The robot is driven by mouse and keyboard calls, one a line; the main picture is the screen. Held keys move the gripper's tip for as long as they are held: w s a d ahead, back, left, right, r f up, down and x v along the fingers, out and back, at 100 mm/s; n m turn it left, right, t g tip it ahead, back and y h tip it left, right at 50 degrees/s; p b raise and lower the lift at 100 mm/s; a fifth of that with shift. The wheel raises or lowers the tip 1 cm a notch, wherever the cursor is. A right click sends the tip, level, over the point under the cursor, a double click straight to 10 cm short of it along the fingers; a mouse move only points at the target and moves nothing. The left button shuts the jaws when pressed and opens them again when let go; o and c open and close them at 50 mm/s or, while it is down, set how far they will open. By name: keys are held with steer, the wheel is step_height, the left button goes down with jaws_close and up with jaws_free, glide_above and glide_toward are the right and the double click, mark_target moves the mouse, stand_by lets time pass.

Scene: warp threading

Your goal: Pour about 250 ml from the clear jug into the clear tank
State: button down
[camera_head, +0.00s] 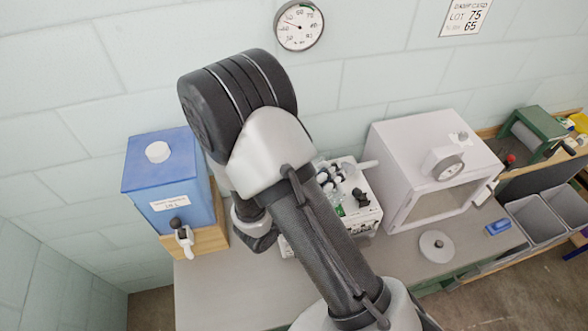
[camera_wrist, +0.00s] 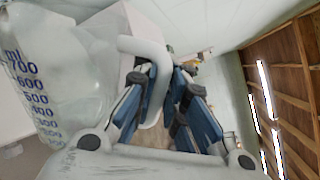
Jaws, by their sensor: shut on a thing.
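The clear jug (camera_wrist: 78,62) fills the left of the wrist view, with blue ml marks on its wall. Its pale handle (camera_wrist: 150,50) passes between the dark blue fingers of my gripper (camera_wrist: 168,85), which is shut on it. The wrist view is rolled, so I cannot tell how far the jug is tilted, and its water level is not clear. In the head view my arm hides the jug and most of my gripper. I cannot make out the clear tank in either view.
A white instrument (camera_head: 365,215) with small clear parts stands partly behind my arm. Left is a blue container (camera_head: 160,185) with a tap on a wooden stand. Right are a white cabinet (camera_head: 405,150), a round lid (camera_head: 436,246) and grey bins (camera_head: 535,220). The front-left tabletop (camera_head: 215,295) is clear.

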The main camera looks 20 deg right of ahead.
mark_target(340, 185)
steer(key=shift+w+a+r+n+p, duration=0.2)
steer(key=shift+w+r+n+p, duration=0.45)
steer(key=shift+p, duration=0.55)
stand_by(1.9)
steer(key=shift+a, duration=0.1)
stand_by(0.5)
steer(key=s+f+m+b, duration=0.1)
steer(key=b, duration=0.2)
steer(key=s+d+f+m+b, duration=0.1)
steer(key=f+b, duration=0.1)
steer(key=b, duration=0.1)
steer(key=shift+s+t, duration=0.1)
steer(key=shift+t, duration=0.2)
steer(key=shift+s+d+f+m+t+b, duration=0.15)
steer(key=shift+s+m+t+b, duration=0.2)
steer(key=shift+m+b, duration=0.35)
steer(key=shift+s+r, duration=0.1)
steer(key=shift+r, duration=0.2)
steer(key=shift+f+b, duration=0.35)
steer(key=shift+b, duration=0.05)
steer(key=shift+s+d+f+m+b, duration=0.15)
steer(key=shift+s+m+b, duration=0.1)
steer(key=shift+m+b, duration=0.15)
